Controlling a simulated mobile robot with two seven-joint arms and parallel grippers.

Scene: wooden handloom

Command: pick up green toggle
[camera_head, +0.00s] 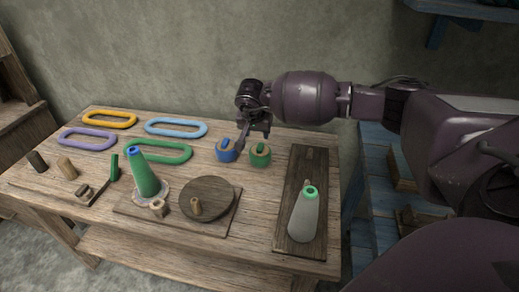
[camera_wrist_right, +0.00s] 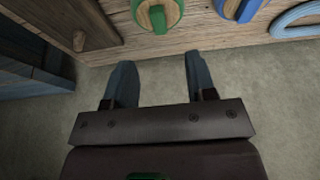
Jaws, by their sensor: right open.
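My right gripper (camera_head: 254,138) is just behind and above the toggles, pointing down. In the right wrist view my right gripper (camera_wrist_right: 158,72) is open and empty, with floor or wall between its fingers. A blue toggle (camera_head: 225,154) stands just left of the green one. My left gripper is not in view.
A dark board (camera_head: 284,215) with a grey-green cone (camera_head: 304,220) lies right of the toggles. A green ring (camera_head: 162,152), a blue ring (camera_head: 176,128) and a round wooden disc (camera_head: 214,187) lie to the left. The wall (camera_head: 170,60) is behind the table.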

